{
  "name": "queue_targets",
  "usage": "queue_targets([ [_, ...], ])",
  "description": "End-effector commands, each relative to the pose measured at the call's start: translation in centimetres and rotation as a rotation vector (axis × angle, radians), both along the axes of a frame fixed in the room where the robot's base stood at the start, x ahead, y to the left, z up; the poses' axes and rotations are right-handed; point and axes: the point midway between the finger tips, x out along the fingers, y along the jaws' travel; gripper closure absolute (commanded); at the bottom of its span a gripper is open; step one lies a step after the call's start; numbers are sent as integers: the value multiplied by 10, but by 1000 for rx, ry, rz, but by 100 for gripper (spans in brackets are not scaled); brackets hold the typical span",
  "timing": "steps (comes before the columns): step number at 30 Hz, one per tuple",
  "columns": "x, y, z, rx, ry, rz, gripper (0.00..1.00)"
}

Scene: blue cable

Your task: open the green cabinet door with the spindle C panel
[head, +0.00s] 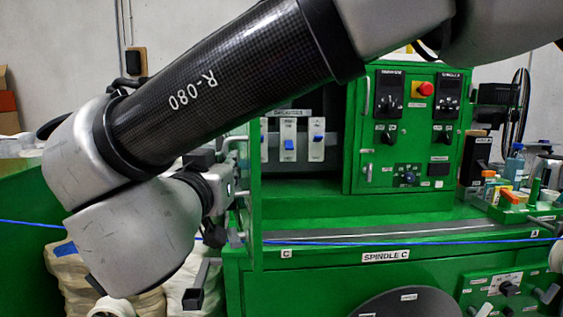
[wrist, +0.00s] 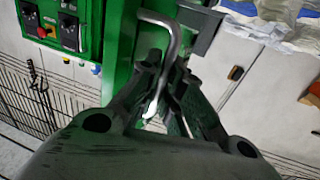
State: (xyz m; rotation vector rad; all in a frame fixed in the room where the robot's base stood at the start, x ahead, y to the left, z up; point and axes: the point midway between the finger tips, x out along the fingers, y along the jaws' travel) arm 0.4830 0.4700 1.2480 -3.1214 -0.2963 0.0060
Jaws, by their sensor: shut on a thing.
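The green cabinet door (head: 255,190) stands swung out from the cabinet and shows nearly edge-on in the head view. Its green face also shows in the wrist view (wrist: 122,50). A bent metal handle (wrist: 172,40) is on it. My gripper (wrist: 163,88) is shut on the handle, with the dark fingers on either side of the bar. In the head view my gripper (head: 228,195) is at the door's left side, partly hidden by my arm. The opening behind the door shows several white breakers (head: 289,142). The "SPINDLE C" label (head: 386,256) is on the ledge below.
To the right, a fixed green control panel (head: 405,130) carries knobs and a red button. A blue cable (head: 420,242) runs across the front at ledge height. A tray of small items (head: 515,200) sits far right. Wrapped bundles (head: 70,275) are at lower left.

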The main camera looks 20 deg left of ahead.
Motion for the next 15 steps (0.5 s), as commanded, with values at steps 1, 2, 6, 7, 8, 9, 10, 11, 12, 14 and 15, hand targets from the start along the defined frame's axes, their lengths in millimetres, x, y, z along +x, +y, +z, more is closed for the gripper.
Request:
queue_targets([
  [1, -8, 15, 0, 1, -3, 5, 100],
  [2, -12, 23, 0, 0, -3, 5, 100],
  [6, -26, 56, 0, 2, -3, -8, 100],
  [7, -29, 63, 0, 1, -4, -29, 100],
  [8, -32, 70, 0, 2, -3, -47, 100],
  [9, -34, 78, 0, 0, -4, -71, 100],
  [10, -36, 84, 0, 1, -3, -89, 100],
  [11, -38, 90, 0, 0, -4, -104, 100],
  [12, -39, 97, 0, 0, -4, -125, 100],
  [14, -42, 106, 0, 0, -4, -133, 100],
  [15, -43, 112, 1, -1, -4, -132, 100],
])
